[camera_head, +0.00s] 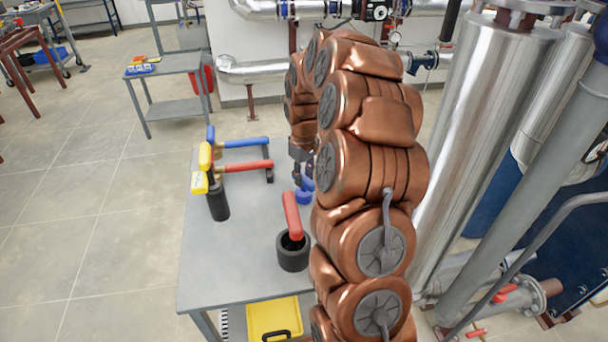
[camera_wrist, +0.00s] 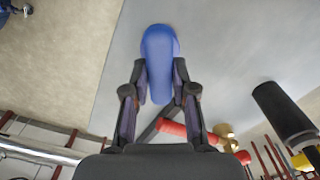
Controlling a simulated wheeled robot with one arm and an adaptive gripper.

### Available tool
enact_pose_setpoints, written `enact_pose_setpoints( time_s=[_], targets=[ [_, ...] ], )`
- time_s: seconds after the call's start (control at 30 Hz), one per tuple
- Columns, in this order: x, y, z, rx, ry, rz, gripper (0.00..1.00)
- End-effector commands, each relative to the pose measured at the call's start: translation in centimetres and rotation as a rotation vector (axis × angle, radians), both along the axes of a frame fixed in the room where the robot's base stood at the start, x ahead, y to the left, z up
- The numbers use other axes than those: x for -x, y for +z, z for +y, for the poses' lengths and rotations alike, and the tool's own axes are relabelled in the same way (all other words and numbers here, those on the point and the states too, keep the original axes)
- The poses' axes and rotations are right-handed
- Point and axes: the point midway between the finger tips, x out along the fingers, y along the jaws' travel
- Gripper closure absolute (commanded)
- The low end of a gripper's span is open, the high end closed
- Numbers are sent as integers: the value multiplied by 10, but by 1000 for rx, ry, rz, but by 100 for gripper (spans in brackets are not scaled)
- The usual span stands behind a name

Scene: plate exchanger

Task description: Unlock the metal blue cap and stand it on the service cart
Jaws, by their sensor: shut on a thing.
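The blue cap (camera_head: 304,194) is at the grey top of the service cart (camera_head: 240,270), partly hidden by my copper-coloured arm. In the wrist view the blue cap (camera_wrist: 160,52) is a long rounded blue shape between my two fingers. My gripper (camera_head: 300,178) points down over the cart; in the wrist view my gripper (camera_wrist: 159,82) is shut on the cap, one finger against each side. The cap looks upright and at or very near the cart top; I cannot tell whether its base touches.
A red-handled tool stands in a black cup (camera_head: 292,254) in front. A blue bar (camera_head: 245,142) and a red bar (camera_head: 245,166) lie behind. The cart's left front is clear. Large steel pipes (camera_head: 480,120) stand right.

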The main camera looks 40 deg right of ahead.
Motion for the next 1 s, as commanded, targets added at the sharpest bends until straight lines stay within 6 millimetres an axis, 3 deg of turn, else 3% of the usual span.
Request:
enact_pose_setpoints(
  time_s=[0.37, 0.4, 0.67, 1.0],
  targets=[
    [0, -5, 0, 1, 0, -1, 100],
    [0, -5, 0, 1, 0, -1, 72],
    [0, -5, 0, 1, 0, -1, 45],
    [0, -3, 0, 1, 0, -1, 44]
  ],
)
